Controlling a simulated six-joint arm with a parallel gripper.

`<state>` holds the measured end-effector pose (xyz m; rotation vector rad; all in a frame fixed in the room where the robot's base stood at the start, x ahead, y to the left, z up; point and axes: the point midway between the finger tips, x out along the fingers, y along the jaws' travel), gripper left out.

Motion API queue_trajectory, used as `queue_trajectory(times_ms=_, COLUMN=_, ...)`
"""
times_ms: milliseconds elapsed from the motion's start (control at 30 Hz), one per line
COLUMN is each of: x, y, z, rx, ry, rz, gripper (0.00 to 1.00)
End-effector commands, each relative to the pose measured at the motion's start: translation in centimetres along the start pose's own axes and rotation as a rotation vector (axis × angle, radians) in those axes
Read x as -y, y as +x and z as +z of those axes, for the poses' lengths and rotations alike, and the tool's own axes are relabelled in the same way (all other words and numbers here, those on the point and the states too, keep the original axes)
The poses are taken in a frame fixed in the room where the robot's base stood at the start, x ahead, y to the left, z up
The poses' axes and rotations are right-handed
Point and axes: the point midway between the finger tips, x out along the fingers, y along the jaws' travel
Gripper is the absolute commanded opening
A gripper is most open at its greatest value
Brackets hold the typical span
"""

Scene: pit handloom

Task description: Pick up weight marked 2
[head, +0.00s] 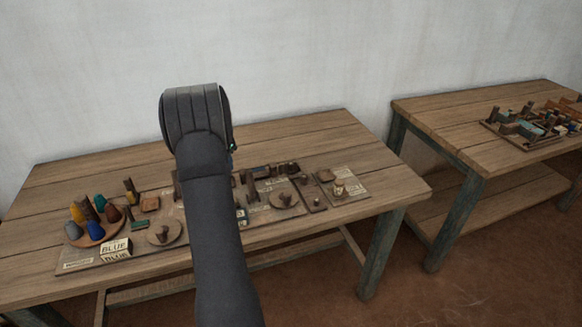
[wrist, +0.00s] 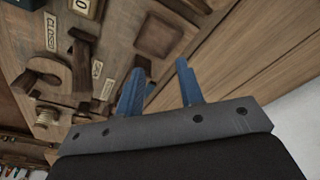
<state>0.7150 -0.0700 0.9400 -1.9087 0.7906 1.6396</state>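My gripper (wrist: 160,78) shows in the wrist view as two blue fingers standing apart, with nothing between them. In the head view my own arm hides it, along with the middle of the board below. I cannot make out a weight marked 2 in either view. A small pale and brown piece (head: 340,189) stands at the board's right end in the head view; any marking on it is too small to read. In the wrist view, wooden parts on the board (wrist: 122,52) lie to the left of and beyond the fingers, including a square wooden piece (wrist: 158,38).
The wooden table (head: 330,130) is bare along its back. A round tray (head: 97,238) of coloured cones and a BLUE label block (head: 116,247) stand at the left. Round wooden pieces with pegs (head: 164,233) stand along the front. A second table (head: 450,115) holds a cluttered tray (head: 507,137).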

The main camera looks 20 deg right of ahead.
Motion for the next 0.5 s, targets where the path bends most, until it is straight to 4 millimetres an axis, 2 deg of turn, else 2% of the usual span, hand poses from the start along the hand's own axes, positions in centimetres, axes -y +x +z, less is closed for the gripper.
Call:
queue_trajectory(times_ms=67, x=-0.8, y=-0.4, z=-0.7, rx=-0.011, ry=0.003, rz=-0.002, gripper=0.35)
queue_trajectory(times_ms=133, x=-2.7, y=-1.5, z=-2.4, rx=-0.040, ry=0.008, rz=-0.008, gripper=0.35)
queue_trajectory(times_ms=300, x=-10.2, y=-5.5, z=-7.5, rx=-0.149, ry=0.011, rz=-0.014, gripper=0.35)
queue_trajectory(times_ms=400, x=-13.9, y=-7.3, z=-9.5, rx=-0.202, ry=0.007, rz=-0.007, gripper=0.35)
queue_trajectory(times_ms=500, x=-16.1, y=-8.3, z=-10.5, rx=-0.233, ry=0.003, rz=-0.002, gripper=0.35)
